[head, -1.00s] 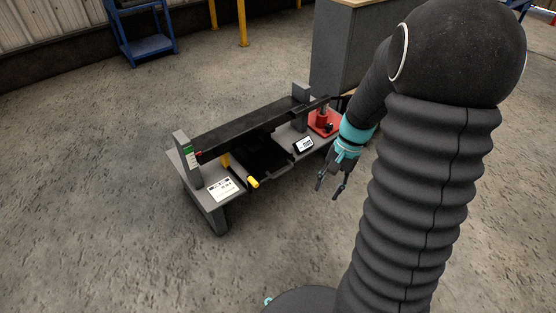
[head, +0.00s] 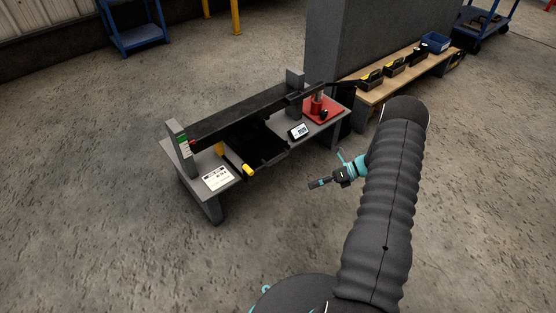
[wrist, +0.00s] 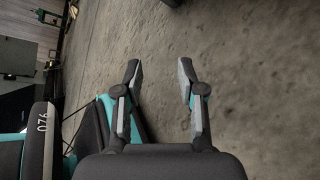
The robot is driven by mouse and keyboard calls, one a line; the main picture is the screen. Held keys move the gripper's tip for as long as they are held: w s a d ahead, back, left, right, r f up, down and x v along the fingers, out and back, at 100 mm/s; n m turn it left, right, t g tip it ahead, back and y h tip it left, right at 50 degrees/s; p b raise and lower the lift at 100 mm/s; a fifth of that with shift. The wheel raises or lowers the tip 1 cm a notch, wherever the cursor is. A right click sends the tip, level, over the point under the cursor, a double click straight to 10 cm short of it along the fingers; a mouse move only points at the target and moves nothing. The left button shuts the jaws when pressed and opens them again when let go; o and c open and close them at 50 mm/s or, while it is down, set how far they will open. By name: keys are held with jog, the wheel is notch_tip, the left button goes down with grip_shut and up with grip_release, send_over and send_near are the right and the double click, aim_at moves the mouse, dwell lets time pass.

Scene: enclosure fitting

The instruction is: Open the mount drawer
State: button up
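A low grey bench (head: 216,186) stands left of centre in the head view, under a long dark beam (head: 240,114) between two grey posts. A black tray-like part (head: 262,148), possibly the mount drawer, sits in the middle of the bench; whether it is open or shut I cannot tell. A yellow cylindrical grip (head: 248,170) shows at its front left. My gripper (head: 319,183) is in the air to the right of and in front of the bench, apart from it, pointing left. In the wrist view my gripper (wrist: 158,75) has its fingers spread, with only floor between them.
The bench top carries a white label sheet (head: 217,177), a small display (head: 299,130) and a red stand (head: 322,108). A wooden-topped bench (head: 401,79) with several bins and a grey partition (head: 371,40) stand behind. The floor in front is clear.

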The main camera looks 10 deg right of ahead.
jog(key=w+m+t+y, duration=0.1)
jog(key=w+m+t, duration=0.1)
jog(key=w+m, duration=0.2)
jog(key=m+t+y, duration=0.1)
jog(key=m+t, duration=0.1)
jog(key=m, duration=0.5)
send_near(278, 158)
jog(key=x, duration=1)
jog(key=shift+w+f, duration=0.1)
jog(key=shift+f, duration=0.3)
grip_shut()
